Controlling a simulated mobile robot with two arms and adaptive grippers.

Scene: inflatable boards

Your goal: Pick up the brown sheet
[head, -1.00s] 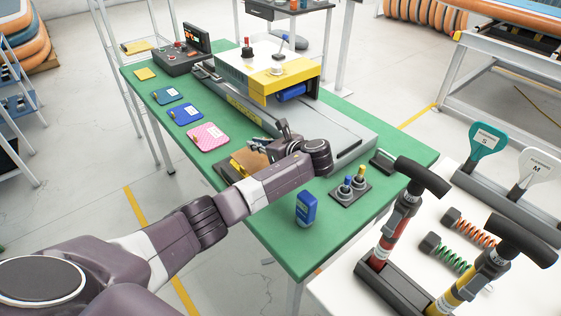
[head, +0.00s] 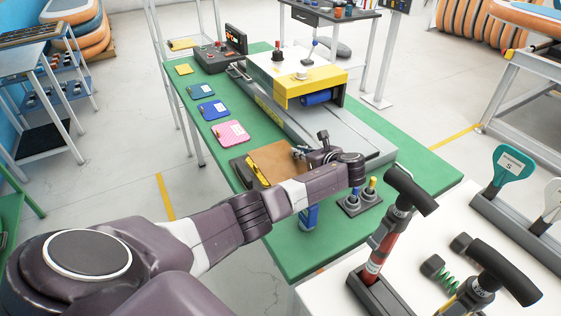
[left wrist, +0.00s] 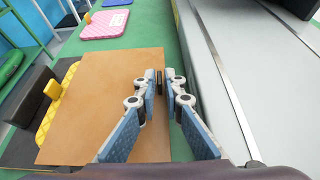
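The brown sheet (left wrist: 90,110) is a flat rectangle that fills much of the left wrist view. In the head view the brown sheet (head: 277,160) lies at the near left part of the green table, partly behind my left arm. My left gripper (left wrist: 160,84) is at the sheet's right edge, with one finger over the sheet and the other beside the grey rail. A narrow gap with a small dark piece shows between the fingertips. The fingers also look spread in the head view (head: 311,144). Contact with the sheet is not clear. My right gripper is not in view.
A yellow piece (left wrist: 57,105) and a dark tray (left wrist: 28,130) lie left of the sheet. Pink (head: 230,133), blue and teal boards line the green table's (head: 300,258) left edge. A grey rail machine (head: 350,135) stands to the right. Hand pumps (head: 375,250) stand at the front right.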

